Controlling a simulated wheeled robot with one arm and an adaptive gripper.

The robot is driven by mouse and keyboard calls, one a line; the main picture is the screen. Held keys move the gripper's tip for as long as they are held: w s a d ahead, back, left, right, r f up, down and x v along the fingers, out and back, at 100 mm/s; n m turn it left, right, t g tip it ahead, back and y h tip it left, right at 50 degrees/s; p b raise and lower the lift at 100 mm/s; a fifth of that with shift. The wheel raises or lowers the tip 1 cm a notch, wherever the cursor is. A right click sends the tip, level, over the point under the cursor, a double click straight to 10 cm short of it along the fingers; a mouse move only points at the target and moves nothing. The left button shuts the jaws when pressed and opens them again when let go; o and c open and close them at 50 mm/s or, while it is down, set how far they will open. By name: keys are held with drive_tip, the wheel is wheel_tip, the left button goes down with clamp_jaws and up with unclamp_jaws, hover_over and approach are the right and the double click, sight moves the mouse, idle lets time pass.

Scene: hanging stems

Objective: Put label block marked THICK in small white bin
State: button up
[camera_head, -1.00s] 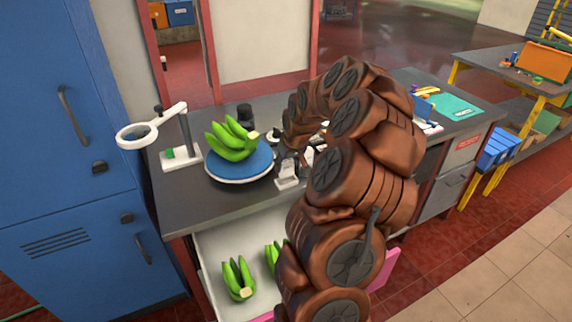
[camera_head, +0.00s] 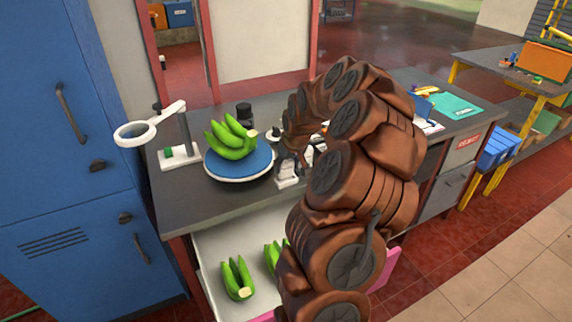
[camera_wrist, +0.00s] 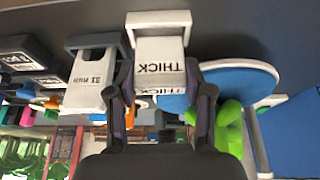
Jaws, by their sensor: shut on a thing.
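The white label block marked THICK (camera_wrist: 160,68) is between the two fingers of my gripper (camera_wrist: 160,88) in the wrist view, its lettering upside down. My gripper is shut on it. In the head view my gripper is mostly hidden behind my arm, close to a small white piece (camera_head: 287,174) at the blue round plate's right edge. Another white labelled block (camera_wrist: 90,80) stands beside the THICK block in the wrist view, apart from it. I cannot make out the small white bin for certain in either view.
Green bananas (camera_head: 232,138) lie on the blue round plate (camera_head: 238,164). A magnifier stand (camera_head: 178,155) is left of it. An open white drawer (camera_head: 212,244) below holds more bananas. A green mat (camera_head: 452,106) lies on the counter's far right.

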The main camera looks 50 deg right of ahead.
drive_tip(key=shift+f+b, duration=0.85)
drive_tip(key=shift+f, duration=0.25)
drive_tip(key=o, duration=1.2)
drive_tip(key=shift+c, duration=0.2)
drive_tip(key=shift+r, duration=0.1)
drive_tip(key=v, duration=1.1)
drive_tip(key=shift+r, duration=0.4)
drive_tip(key=shift+a, duration=0.2)
